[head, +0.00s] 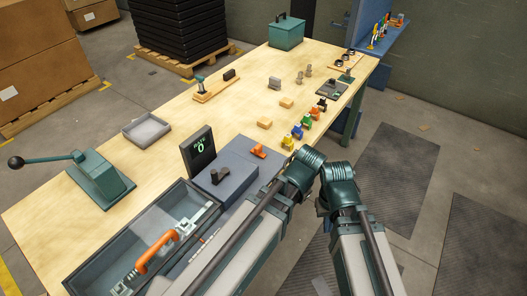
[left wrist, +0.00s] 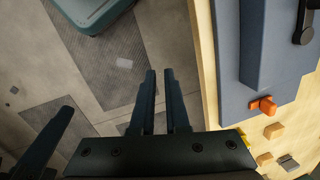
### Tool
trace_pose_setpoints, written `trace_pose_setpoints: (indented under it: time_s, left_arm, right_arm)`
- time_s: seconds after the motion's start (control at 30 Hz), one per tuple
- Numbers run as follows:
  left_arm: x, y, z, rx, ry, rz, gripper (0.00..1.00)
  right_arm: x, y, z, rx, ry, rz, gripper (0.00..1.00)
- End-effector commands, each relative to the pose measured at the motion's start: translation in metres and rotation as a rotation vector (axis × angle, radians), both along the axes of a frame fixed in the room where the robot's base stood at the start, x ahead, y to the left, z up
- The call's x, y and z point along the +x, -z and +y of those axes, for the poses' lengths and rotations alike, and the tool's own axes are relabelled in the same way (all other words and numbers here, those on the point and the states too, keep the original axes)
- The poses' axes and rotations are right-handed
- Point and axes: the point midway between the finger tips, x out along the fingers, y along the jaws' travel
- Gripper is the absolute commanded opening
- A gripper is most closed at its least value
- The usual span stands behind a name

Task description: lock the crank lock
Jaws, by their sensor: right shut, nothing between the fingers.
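A black crank handle (head: 220,175) sits on top of a blue-grey box (head: 240,172) on the near part of the bench. I take this to be the crank lock. In the left wrist view the black handle (left wrist: 304,27) shows at the upper right, on the blue-grey body (left wrist: 230,75). My left gripper (left wrist: 160,72) points over the floor beside the bench, its fingers a narrow gap apart and nothing between them. My right gripper (head: 321,208) is mostly hidden among my arms, off the bench edge. It is shut and empty. Neither gripper touches the crank.
A display (head: 199,148) with a green symbol stands behind the crank. An orange knob (head: 258,151) is beside it. A green lever device (head: 100,180) and a shallow tray (head: 146,131) stand left. Small coloured pieces line the right edge.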

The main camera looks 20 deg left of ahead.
Motion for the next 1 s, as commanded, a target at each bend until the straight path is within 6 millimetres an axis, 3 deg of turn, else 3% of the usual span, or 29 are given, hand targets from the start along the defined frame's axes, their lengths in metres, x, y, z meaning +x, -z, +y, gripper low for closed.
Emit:
trace_pose_setpoints:
  time_s: [0.03, 0.1, 0.5, 0.7, 1.0]
  left_arm:
    - [0.023, 0.007, 0.000, 0.034, 0.077, 0.001, 0.02]
    - [0.049, 0.011, 0.005, 0.095, 0.211, 0.010, 0.00]
    - [0.182, 0.012, 0.028, 0.470, 0.936, 0.215, 0.00]
    - [0.222, 0.005, 0.034, 0.592, 1.159, 0.346, 0.00]
    - [0.239, 0.000, 0.036, 0.650, 1.265, 0.423, 0.00]
  right_arm:
    - [0.000, 0.009, 0.000, 0.000, 0.000, 0.000, 0.00]
    - [0.000, 0.016, 0.000, 0.000, 0.000, 0.000, 0.00]
    - [0.000, 0.049, 0.000, 0.000, 0.001, 0.000, 0.00]
    - [0.000, 0.058, 0.000, 0.000, 0.001, 0.000, 0.00]
    - [0.000, 0.061, 0.000, 0.000, 0.001, 0.000, 0.00]
